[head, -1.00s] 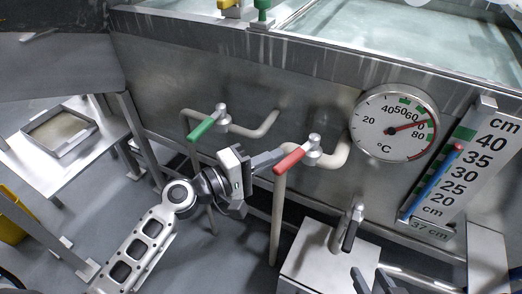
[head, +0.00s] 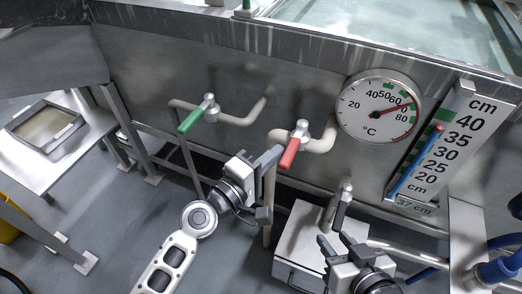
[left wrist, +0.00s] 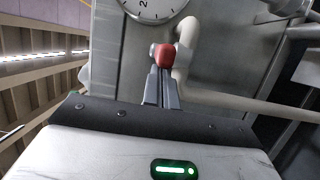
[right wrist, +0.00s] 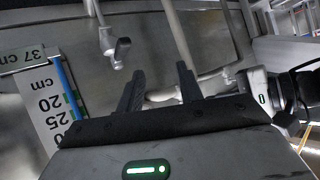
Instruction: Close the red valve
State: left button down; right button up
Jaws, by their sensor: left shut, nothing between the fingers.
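The red valve handle (head: 289,152) hangs down and slightly left from its silver stem on the pale pipe in the head view. My left gripper (head: 270,158) is shut and empty, with its fingertips just left of the red handle. In the left wrist view the red handle (left wrist: 164,55) is end-on, right at the tips of the closed fingers (left wrist: 162,82); I cannot tell whether they touch. My right gripper (head: 336,243) is at the lower middle of the head view. In the right wrist view its fingers (right wrist: 158,88) stand apart with nothing between them.
A green-handled valve (head: 191,121) is to the left on the tank wall. A thermometer dial (head: 378,106) and a level scale (head: 440,150) are to the right. A dark-handled tap (head: 341,207) stands above a metal box (head: 300,245), close to my right gripper.

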pick_arm(q)
jog(key=shift+s+d, duration=0.1)
jog(key=shift+d, duration=0.1)
